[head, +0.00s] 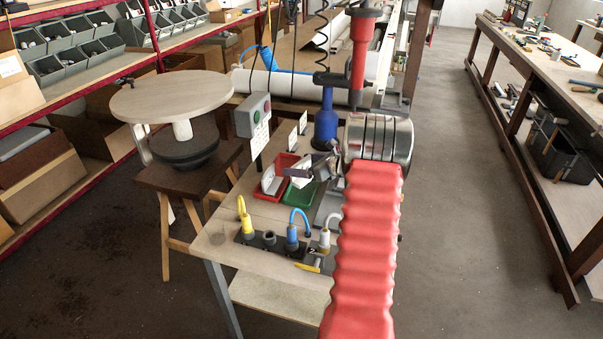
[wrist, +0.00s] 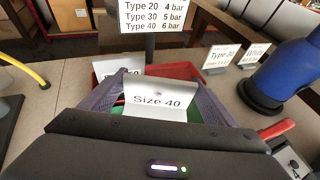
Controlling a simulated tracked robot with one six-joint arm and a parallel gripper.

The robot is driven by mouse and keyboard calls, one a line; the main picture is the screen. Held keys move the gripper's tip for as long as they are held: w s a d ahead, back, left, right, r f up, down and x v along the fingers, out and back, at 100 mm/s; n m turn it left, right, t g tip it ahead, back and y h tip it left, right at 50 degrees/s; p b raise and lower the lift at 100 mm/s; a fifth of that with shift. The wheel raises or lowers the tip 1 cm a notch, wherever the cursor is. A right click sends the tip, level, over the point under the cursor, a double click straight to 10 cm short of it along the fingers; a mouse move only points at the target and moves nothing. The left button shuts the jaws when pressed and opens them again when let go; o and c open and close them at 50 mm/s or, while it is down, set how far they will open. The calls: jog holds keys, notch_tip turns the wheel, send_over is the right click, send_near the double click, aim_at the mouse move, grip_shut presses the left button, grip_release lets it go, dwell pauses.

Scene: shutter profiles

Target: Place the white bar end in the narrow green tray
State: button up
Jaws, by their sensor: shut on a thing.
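My gripper (head: 305,174) is above the narrow green tray (head: 299,193) on the bench, at the end of my arm's red sleeve.
A blue bottle-shaped tool (head: 326,125) stands behind the gripper, close on the right. A grey button box (head: 252,115) and a type sign (wrist: 152,18) stand behind the trays. Yellow and blue hoses (head: 299,222) rise from connectors at the front. A round-topped stand (head: 172,95) is left.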

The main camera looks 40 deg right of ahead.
jog(key=shift+f, duration=1.8)
jog(key=o, duration=1.2)
jog(key=shift+f, duration=0.1)
jog(key=shift+c, duration=0.2)
jog(key=shift+s+r, duration=0.3)
jog(key=shift+s, duration=0.1)
jog(key=v, duration=1.1)
jog(key=shift+s, duration=0.1)
